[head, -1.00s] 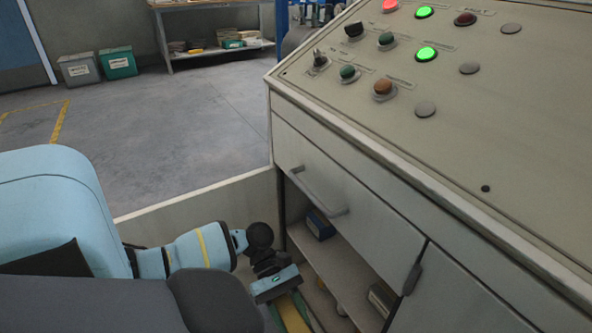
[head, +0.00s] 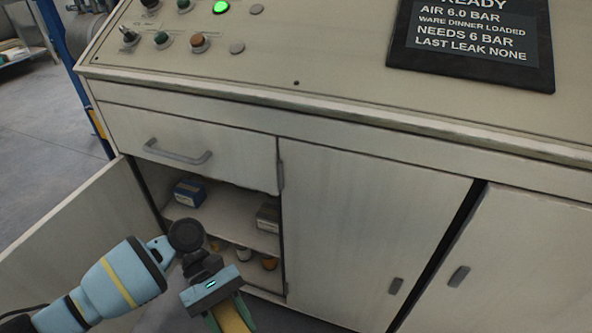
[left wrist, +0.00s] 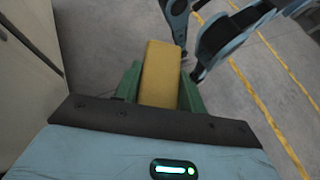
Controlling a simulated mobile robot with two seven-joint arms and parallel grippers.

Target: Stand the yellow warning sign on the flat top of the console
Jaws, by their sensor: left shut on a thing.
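My left gripper (head: 228,314) is low in front of the console's open cabinet. It is shut on the yellow warning sign (left wrist: 160,75), whose yellow face shows between the green fingers in the left wrist view. In the head view only a strip of the sign (head: 232,322) shows at the bottom edge; the rest is out of frame. The console (head: 330,95) has a sloping panel with buttons and a screen. No flat top of it can be made out in these views. My right gripper is not in view.
The left cabinet door (head: 85,215) stands open. Inside are a blue box (head: 189,192), a grey box (head: 268,217) and small items below. A drawer handle (head: 178,153) and door handles (head: 458,276) stick out of the front.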

